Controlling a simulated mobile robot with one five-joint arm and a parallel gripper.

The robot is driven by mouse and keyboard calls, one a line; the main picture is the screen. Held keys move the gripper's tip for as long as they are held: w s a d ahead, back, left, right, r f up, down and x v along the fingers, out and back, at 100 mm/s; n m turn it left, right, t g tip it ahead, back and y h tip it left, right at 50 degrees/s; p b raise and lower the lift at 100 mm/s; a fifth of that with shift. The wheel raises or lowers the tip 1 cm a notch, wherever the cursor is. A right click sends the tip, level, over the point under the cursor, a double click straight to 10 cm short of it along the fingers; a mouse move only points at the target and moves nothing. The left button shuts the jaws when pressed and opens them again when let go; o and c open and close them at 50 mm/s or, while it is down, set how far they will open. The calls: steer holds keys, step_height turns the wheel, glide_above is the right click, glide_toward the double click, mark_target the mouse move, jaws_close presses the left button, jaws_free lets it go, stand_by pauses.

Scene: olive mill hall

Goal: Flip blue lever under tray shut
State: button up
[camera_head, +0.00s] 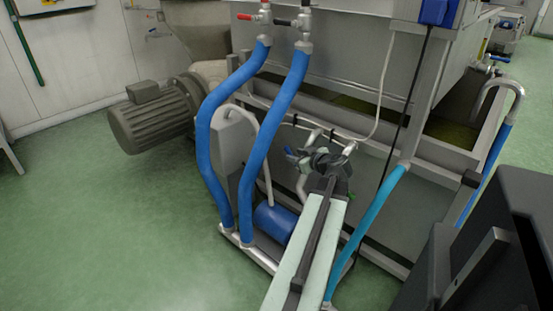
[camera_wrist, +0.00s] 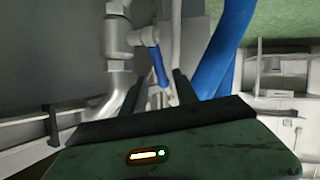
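The blue lever (camera_wrist: 159,66) hangs from a grey metal valve (camera_wrist: 146,37) on a pipe in the wrist view. It points down the picture, slightly to the right. In the head view a small blue handle (camera_head: 290,153) shows just left of my gripper (camera_head: 318,158), below the metal tray (camera_head: 440,150). In the wrist view my gripper (camera_wrist: 157,92) has two dark fingers apart, with the lever's lower end showing between or just beyond them. I cannot tell whether they touch it. My gripper holds nothing that I can see.
Two thick blue hoses (camera_head: 211,140) run down left of my arm, and one (camera_wrist: 222,50) passes close right of the fingers in the wrist view. A lighter blue hose (camera_head: 368,230) stands to the right. A grey motor (camera_head: 150,118) is at left. Green floor (camera_head: 100,230) is open at left.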

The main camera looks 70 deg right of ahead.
mark_target(288, 153)
steer(key=shift+w, duration=0.15)
steer(key=b+x, duration=0.3)
steer(key=x, duration=0.4)
steer(key=shift+w+d+f, duration=0.15)
steer(key=shift+w+d, duration=0.1)
steer(key=shift+w, duration=0.05)
jaws_close()
steer(key=shift+d, duration=0.1)
stand_by(0.9)
